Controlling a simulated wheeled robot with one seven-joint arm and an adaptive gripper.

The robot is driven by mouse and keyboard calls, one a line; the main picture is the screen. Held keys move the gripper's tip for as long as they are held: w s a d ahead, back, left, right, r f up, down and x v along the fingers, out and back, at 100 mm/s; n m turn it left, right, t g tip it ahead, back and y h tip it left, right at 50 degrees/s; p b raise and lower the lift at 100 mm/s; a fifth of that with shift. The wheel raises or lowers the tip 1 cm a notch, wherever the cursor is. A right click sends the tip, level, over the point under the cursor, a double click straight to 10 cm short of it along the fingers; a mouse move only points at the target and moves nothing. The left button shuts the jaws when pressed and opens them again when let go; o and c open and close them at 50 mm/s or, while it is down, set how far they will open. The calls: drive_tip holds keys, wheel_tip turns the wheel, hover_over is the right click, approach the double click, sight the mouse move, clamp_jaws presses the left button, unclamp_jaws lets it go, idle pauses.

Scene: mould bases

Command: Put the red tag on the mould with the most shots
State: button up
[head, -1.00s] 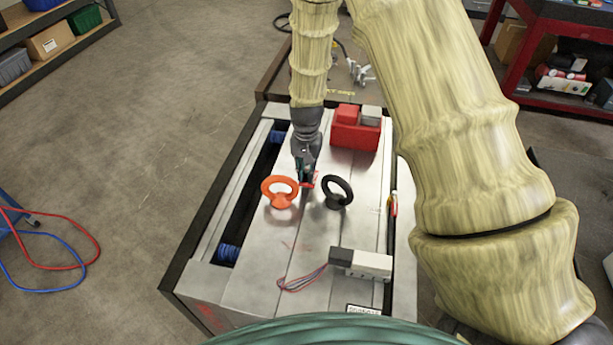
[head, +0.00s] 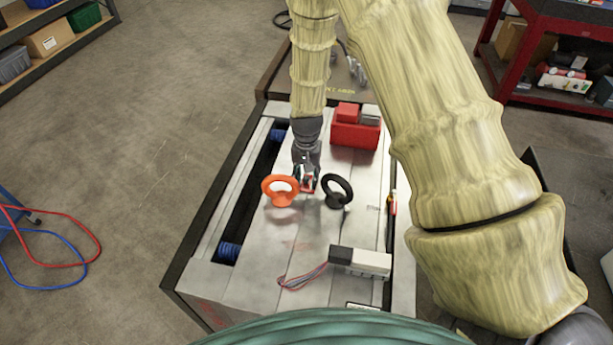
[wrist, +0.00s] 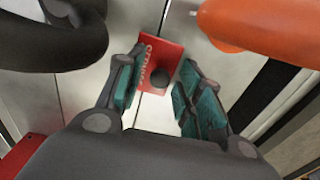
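The red tag (wrist: 153,55), a flat red piece with a dark round knob and pale marks along one edge, lies flat on the metal top between my fingertips. It also shows as a small red patch in the head view (head: 308,184). My gripper (wrist: 162,75) is open, with a finger on either side of the knob and gaps showing beside it. In the head view my gripper (head: 307,180) is low between an orange lifting eye (head: 283,199) and a black lifting eye (head: 336,202). The grey steel mould block (head: 262,262) is under them. I cannot read any shot count.
A red bin (head: 355,137) stands on the block behind the gripper. A grey and white connector box (head: 368,263) with wires (head: 302,277) is at the front right. A red shelf cart (head: 560,55) stands at the back right. The floor at left is mostly clear.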

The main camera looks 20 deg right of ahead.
sight(306, 177)
drive_tip(key=shift+r, duration=0.1)
wheel_tip(306, 177, up, 12)
drive_tip(key=b, duration=0.3)
idle(0.6)
idle(0.5)
